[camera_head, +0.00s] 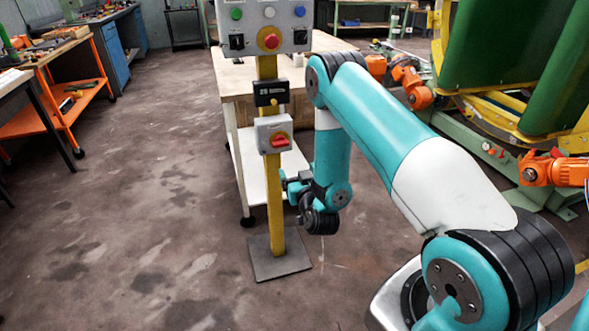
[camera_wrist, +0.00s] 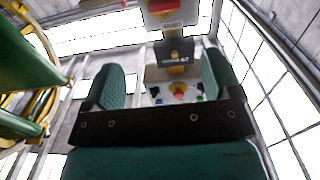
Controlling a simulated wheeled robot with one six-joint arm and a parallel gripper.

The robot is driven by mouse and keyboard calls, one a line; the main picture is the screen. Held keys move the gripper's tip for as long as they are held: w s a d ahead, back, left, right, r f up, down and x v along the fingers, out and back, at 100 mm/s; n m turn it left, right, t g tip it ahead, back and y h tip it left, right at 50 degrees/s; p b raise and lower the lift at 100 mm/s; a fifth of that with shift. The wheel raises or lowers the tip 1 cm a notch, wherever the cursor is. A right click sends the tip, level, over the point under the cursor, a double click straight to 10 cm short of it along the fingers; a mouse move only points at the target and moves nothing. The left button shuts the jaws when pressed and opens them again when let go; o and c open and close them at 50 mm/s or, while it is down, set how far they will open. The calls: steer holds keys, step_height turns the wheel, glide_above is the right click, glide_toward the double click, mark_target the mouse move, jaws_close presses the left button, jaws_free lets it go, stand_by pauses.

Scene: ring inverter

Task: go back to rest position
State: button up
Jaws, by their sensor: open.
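My teal arm reaches from the lower right toward a yellow control post (camera_head: 277,215). My gripper (camera_head: 287,182) is at the post, just below the grey box with the red rotary switch (camera_head: 280,141); whether it touches the post I cannot tell. In the wrist view my gripper (camera_wrist: 160,76) shows two teal fingers spread apart with nothing held between them. Beyond them are the red switch box (camera_wrist: 166,12), a black box (camera_wrist: 174,52) and the control panel (camera_wrist: 180,92), seen upside down.
The panel with a red button (camera_head: 270,40) tops the post, which stands on a flat metal plate (camera_head: 279,256). A wooden-topped bench (camera_head: 237,76) is behind it. Green and yellow machinery (camera_head: 500,80) fills the right. The floor (camera_head: 150,220) at left is clear beside an orange cart (camera_head: 62,113).

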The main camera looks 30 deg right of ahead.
steer(key=shift+s+a, duration=0.25)
steer(key=shift+s, duration=0.1)
steer(key=shift+a, duration=0.15)
steer(key=shift+w, duration=0.1)
steer(key=w+a+r+n+g+y+p, duration=0.1)
steer(key=w+a+r+y+p, duration=0.15)
steer(key=a+r+y, duration=0.35)
steer(key=s+a+r+n+g+y+p, duration=0.2)
steer(key=s+a+r+g, duration=0.1)
steer(key=a+r, duration=0.45)
steer(key=s+a+r+n+g+y+p, duration=0.25)
steer(key=a+r, duration=0.35)
steer(key=r, duration=0.3)
steer(key=s+a+r+n+g+p, duration=0.1)
steer(key=s+r+g, duration=0.2)
steer(key=s, duration=0.6)
steer(key=s+a+r+n+g+p, duration=0.1)
steer(key=s+r+g, duration=0.3)
steer(key=s, duration=0.5)
steer(key=s+a+r+n+g+h+p, duration=0.1)
steer(key=s+r+n+g+p, duration=0.1)
steer(key=s+r, duration=0.4)
steer(key=s+g, duration=0.1)
steer(key=s, duration=0.2)
steer(key=shift+r+n+g+p, duration=0.3)
steer(key=shift+n+g+p, duration=0.05)
steer(key=shift+p, duration=0.05)
